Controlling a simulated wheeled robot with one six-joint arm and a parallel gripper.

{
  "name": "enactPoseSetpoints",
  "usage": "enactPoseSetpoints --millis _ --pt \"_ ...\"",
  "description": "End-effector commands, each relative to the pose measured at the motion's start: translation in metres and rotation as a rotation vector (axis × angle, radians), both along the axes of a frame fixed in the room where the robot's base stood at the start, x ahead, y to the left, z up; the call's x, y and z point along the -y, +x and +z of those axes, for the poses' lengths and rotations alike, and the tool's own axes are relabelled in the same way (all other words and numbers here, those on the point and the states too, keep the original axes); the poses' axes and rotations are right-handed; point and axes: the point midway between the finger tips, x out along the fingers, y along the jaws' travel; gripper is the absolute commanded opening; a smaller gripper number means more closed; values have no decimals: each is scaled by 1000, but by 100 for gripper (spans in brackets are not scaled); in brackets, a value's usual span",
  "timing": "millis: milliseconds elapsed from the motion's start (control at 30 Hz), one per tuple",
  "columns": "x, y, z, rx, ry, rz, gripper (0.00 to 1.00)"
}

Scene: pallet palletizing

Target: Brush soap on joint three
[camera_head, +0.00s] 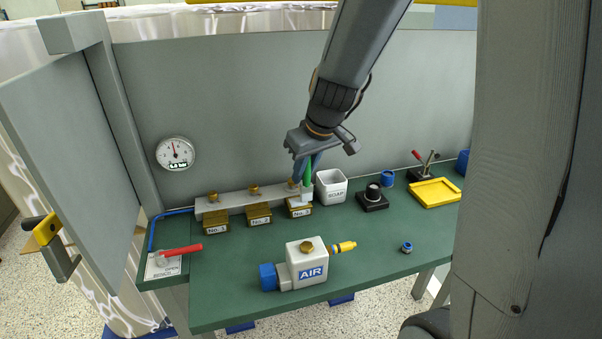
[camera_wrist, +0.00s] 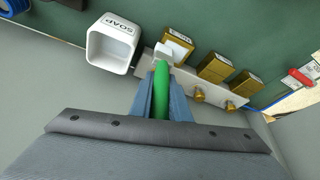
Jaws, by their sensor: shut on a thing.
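My gripper (camera_head: 307,164) is shut on the green handle of a brush (camera_head: 308,173), seen between the blue fingers in the wrist view (camera_wrist: 161,92). The brush points down, and its pale head (camera_wrist: 163,53) is at joint three, the brass block (camera_head: 299,210) at the right end of the pale manifold bar (camera_head: 237,201). The head overlaps this joint in both views; whether it touches cannot be told. Joint three also shows in the wrist view (camera_wrist: 179,42). The white soap cup (camera_head: 331,188) stands just right of it and appears open and empty inside in the wrist view (camera_wrist: 110,47).
Blocks No.1 (camera_head: 216,223) and No.2 (camera_head: 258,215) sit left along the bar. A gauge (camera_head: 175,153) hangs on the back panel. A red-handled valve (camera_head: 181,250), AIR unit (camera_head: 306,264), black knob (camera_head: 372,198) and yellow tray (camera_head: 434,193) share the green bench.

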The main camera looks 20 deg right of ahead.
Motion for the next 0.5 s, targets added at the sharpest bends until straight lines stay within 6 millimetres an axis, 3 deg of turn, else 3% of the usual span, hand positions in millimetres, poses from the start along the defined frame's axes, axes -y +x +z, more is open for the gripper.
enactPoseSetpoints --millis 500 --pt "0 0 38 3 0 0 0"
